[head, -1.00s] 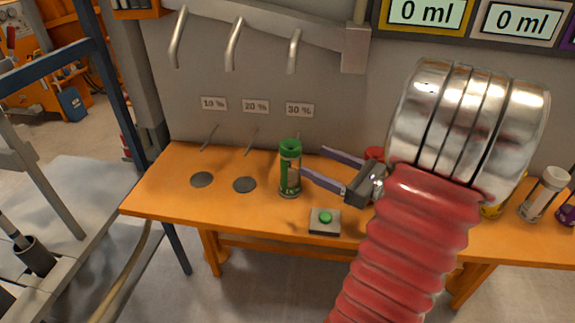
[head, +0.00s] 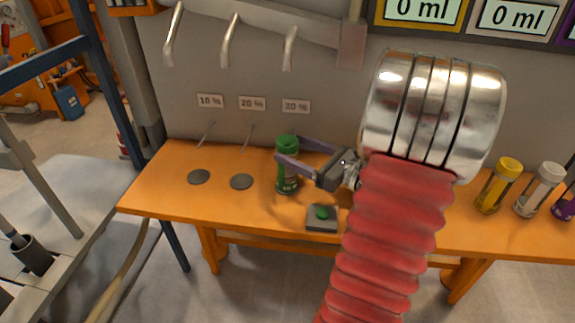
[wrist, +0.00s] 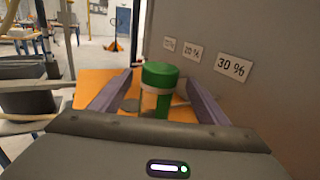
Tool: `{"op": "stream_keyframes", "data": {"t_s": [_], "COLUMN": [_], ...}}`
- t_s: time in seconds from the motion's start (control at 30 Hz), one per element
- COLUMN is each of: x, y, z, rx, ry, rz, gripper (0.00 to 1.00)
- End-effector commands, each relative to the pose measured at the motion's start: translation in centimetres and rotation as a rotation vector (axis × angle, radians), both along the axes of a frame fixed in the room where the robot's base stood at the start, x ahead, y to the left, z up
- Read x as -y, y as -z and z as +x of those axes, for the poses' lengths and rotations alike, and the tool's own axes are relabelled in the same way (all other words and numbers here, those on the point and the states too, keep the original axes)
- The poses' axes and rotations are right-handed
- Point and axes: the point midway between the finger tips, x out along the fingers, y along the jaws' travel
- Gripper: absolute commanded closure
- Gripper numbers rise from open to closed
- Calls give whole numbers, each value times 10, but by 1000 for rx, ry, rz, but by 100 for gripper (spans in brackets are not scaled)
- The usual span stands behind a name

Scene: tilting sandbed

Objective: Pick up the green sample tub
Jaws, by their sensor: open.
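The green sample tub (head: 287,178), with a green lid and green label, stands upright on the orange bench below the 30 % sign. My gripper (head: 297,150) is open, its two purple fingers pointing left, one on the near side of the tub and one on the far side. The near finger crosses in front of the tub's upper part. In the wrist view the tub (wrist: 160,85) stands between the two spread fingers (wrist: 158,92), with a gap visible on each side. The tub's lower part is hidden there by my gripper body.
Yellow (head: 497,186), white (head: 539,190) and purple tubs stand at the right. Metal spouts (head: 230,42) hang from the wall above.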

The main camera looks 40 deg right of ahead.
Motion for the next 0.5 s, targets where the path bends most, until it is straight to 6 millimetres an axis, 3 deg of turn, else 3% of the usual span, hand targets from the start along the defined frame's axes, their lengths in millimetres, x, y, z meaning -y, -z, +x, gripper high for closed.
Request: {"op": "stream_keyframes", "data": {"t_s": [0.2,0.5], "x": [-4,-2], "y": [0,0], "z": [18,18], "rx": [0,0], "ry": [-1,2], "rz": [0,0], "gripper": [31,31]}}
